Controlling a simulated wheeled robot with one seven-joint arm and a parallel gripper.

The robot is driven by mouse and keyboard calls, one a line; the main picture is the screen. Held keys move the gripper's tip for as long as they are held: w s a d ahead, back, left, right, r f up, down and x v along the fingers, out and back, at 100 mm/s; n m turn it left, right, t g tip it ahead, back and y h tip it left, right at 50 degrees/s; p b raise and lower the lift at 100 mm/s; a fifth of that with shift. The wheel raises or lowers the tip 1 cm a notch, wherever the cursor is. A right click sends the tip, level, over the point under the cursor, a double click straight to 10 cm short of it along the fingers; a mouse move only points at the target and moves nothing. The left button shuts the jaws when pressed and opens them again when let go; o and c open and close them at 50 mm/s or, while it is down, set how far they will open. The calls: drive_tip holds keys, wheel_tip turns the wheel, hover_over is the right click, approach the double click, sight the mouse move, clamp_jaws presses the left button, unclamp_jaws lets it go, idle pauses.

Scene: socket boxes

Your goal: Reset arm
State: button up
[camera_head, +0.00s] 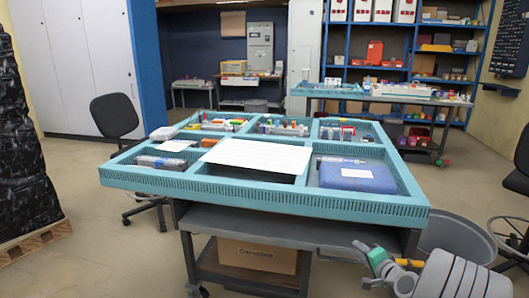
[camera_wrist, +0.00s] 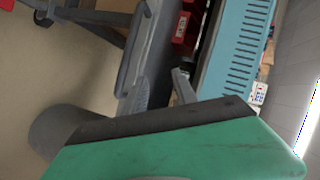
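My gripper (camera_head: 363,265) is at the lower right of the head view, below and in front of the right corner of the blue-green tray table (camera_head: 290,204). Its two grey fingers stand apart with nothing seen between them. In the wrist view my green gripper body fills the bottom, and the tray table's slotted side (camera_wrist: 232,50) shows at the upper right.
The tray table holds a blue box (camera_head: 356,178), a white sheet (camera_head: 258,156) and small parts in compartments. A cardboard box (camera_head: 257,255) sits on its lower shelf. A grey bin (camera_head: 455,236) and a chair stand at the right. Floor at left is partly clear.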

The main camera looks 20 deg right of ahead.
drive_tip(key=s+a+r+n+g+y+p, duration=0.15)
drive_tip(key=a+r+n+g+p, duration=0.3)
drive_tip(key=a+r, duration=0.65)
drive_tip(key=s+a+r+n+g+y+p, duration=0.15)
drive_tip(key=a+r+n+g+p, duration=0.3)
drive_tip(key=a, duration=1.25)
drive_tip(key=s+a+r+n+g+p, duration=0.1)
drive_tip(key=s+a+r+n+p, duration=0.2)
drive_tip(key=s, duration=0.5)
drive_tip(key=s+a+r+n+g+h+p, duration=0.1)
drive_tip(key=s+a+r+n+p, duration=0.2)
drive_tip(key=s+a, duration=0.3)
drive_tip(key=s+r, duration=0.1)
drive_tip(key=s, duration=0.1)
drive_tip(key=shift+s+a+r+h+p, duration=0.15)
drive_tip(key=shift+s+a+h+p, duration=0.05)
drive_tip(key=shift+s+h+p, duration=0.15)
